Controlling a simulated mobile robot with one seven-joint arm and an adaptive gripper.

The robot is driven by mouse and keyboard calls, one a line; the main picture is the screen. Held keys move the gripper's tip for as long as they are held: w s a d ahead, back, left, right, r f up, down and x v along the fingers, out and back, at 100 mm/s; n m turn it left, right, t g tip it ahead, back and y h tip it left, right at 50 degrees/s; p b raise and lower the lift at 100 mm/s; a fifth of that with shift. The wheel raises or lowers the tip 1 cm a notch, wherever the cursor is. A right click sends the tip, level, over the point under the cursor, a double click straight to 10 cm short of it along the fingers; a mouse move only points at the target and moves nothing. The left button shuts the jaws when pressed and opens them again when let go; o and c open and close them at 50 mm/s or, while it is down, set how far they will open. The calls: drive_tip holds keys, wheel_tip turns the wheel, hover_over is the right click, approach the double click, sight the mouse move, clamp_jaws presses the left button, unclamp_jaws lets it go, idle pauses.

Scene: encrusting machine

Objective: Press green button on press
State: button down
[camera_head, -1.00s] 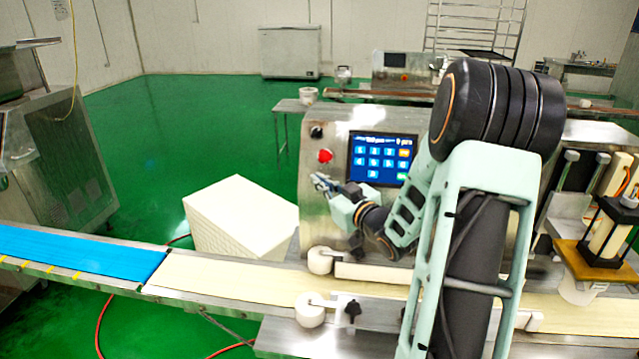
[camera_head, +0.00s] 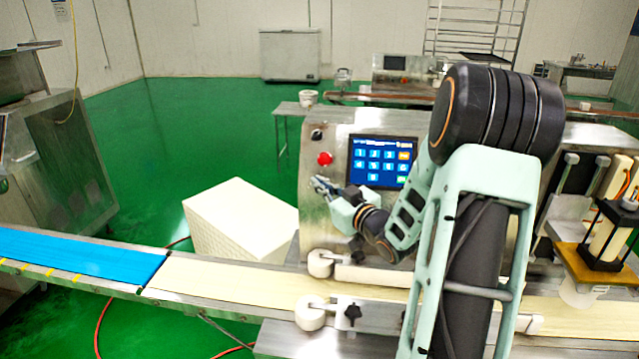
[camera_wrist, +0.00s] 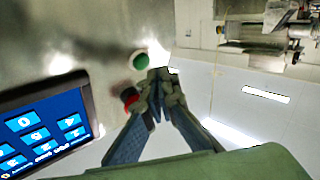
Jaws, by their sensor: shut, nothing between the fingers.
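The press's metal control panel (camera_head: 335,215) faces me. A green button (camera_wrist: 140,60) shows in the wrist view, just beyond and slightly left of my fingertips. My gripper (camera_wrist: 158,82) is shut and empty, its tips close to the green button; I cannot tell whether they touch it. A red button (camera_wrist: 130,97) sits beside the left finger. In the head view my gripper (camera_head: 322,184) is at the panel's left edge, below the red button (camera_head: 325,159). The green button is hidden there, likely behind my gripper.
A blue touchscreen (camera_head: 382,162) is right of the buttons, and a dark knob (camera_head: 317,134) is above the red one. A conveyor belt (camera_head: 220,280) with white rollers runs below my gripper.

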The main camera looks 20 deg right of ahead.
idle(0.4)
drive_tip(key=shift+w+d+f+b, duration=0.2)
drive_tip(key=shift+w+b, duration=0.15)
